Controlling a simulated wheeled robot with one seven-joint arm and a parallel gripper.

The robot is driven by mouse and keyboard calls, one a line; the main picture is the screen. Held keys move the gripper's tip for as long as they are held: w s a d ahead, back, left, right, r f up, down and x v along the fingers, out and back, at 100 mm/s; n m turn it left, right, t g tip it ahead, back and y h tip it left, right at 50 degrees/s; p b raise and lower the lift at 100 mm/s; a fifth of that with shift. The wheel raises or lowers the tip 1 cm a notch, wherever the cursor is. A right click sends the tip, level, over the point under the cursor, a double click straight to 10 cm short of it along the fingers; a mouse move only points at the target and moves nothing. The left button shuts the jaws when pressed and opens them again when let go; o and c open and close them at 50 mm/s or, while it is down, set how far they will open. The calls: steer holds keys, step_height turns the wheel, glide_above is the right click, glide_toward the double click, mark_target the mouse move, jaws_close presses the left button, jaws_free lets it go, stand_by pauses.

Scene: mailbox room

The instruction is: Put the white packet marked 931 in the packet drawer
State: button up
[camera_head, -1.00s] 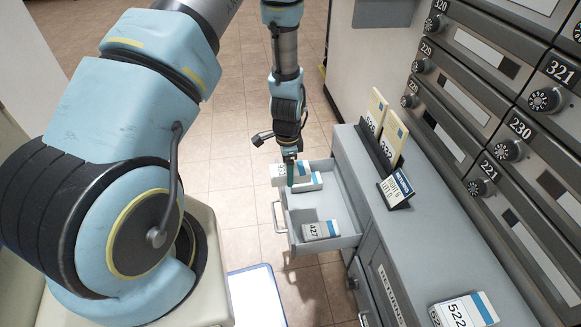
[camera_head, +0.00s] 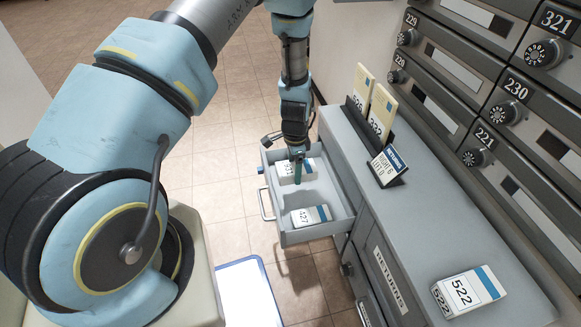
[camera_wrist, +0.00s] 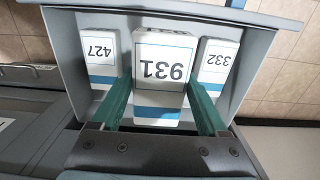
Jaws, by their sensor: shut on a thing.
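The white packet marked 931 (camera_wrist: 160,72), with a blue stripe, is between the two green fingers of my gripper (camera_wrist: 162,104) in the wrist view. My gripper is shut on it. In the head view my gripper (camera_head: 298,178) points down into the back part of the open grey drawer (camera_head: 325,232). White packets overlap there, and I cannot clearly tell the 931 packet from the one beside it. In the wrist view the 931 packet is over the drawer's inside, between packets 427 (camera_wrist: 101,55) and 332 (camera_wrist: 216,62). Whether it touches the drawer floor is unclear.
Packet 427 also shows at the drawer's near end (camera_head: 311,215). A packet marked 522 (camera_head: 468,292) lies on the grey counter (camera_head: 405,225). A dark holder with cards (camera_head: 375,105) and a small sign (camera_head: 388,163) stand on the counter. Numbered mailboxes (camera_head: 480,100) line the right.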

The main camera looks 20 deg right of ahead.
steer(key=shift+s+d+f+b, duration=0.1)
steer(key=shift+d+f+b, duration=0.15)
steer(key=shift+f+b, duration=0.6)
steer(key=shift+w+d+f+b, duration=0.1)
steer(key=shift+d+f+b, duration=0.2)
steer(key=shift+f, duration=1.1)
steer(key=shift+s+d+f+b, duration=0.1)
steer(key=shift+d+f+b, duration=0.1)
steer(key=shift+f+b, duration=0.7)
steer(key=shift+f, duration=0.15)
steer(key=o, duration=1.4)
